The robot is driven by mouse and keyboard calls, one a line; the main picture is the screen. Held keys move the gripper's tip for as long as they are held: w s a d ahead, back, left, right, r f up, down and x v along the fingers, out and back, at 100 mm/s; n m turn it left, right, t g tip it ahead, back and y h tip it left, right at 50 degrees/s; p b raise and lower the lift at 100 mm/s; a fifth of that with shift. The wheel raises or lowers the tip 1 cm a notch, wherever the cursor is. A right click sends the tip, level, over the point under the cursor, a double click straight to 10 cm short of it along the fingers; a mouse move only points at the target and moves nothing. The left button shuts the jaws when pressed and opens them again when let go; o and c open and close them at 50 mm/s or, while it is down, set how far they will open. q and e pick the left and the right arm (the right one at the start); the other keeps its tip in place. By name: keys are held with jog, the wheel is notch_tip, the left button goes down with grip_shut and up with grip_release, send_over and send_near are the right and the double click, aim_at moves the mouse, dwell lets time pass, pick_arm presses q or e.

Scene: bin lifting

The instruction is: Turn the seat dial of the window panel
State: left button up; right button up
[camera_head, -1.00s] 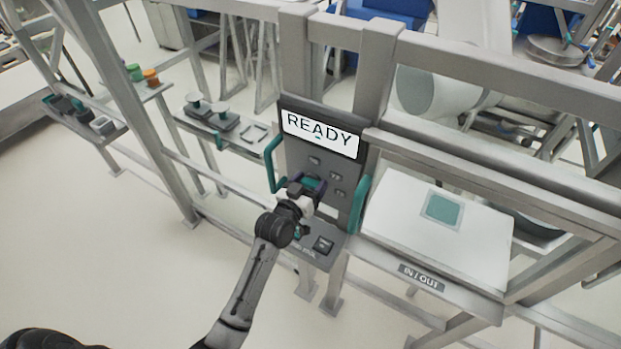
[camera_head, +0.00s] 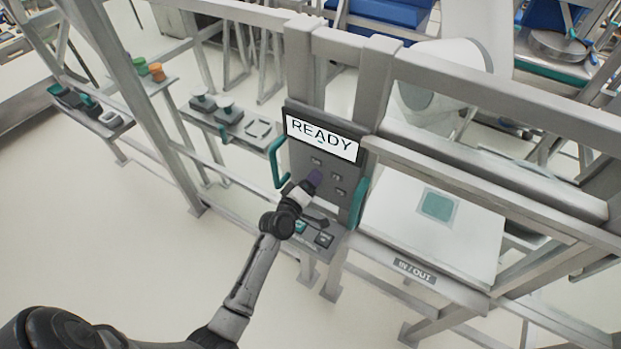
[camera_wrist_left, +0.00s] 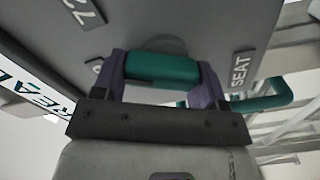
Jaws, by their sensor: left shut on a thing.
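The grey window panel (camera_head: 342,198) stands upright on the frame and its screen (camera_head: 322,138) reads READY. My left gripper (camera_head: 314,178) is at the middle of the panel. In the wrist view its purple fingers (camera_wrist_left: 162,80) are shut on the dial, one on each side. In the head view the gripper hides the dial. My right gripper is not in view.
Teal handles stand on the panel's left (camera_head: 276,162) and right (camera_head: 357,203) sides. A white IN/OUT shelf (camera_head: 400,240) is at right. A side shelf (camera_head: 245,135) holds scale-like items at left. Frame posts and rails surround the panel; the floor in front is open.

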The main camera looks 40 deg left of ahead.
pick_arm(q)
jog(key=n+p, duration=0.1)
jog(key=n, duration=0.3)
jog(key=shift+a+f, duration=0.1)
jog(key=shift+a, duration=0.05)
jog(key=shift+n, duration=0.7)
jog(key=shift+f, duration=0.1)
jog(key=o, duration=0.9)
jog(key=shift+o, duration=0.2)
jog(key=shift+s, duration=0.1)
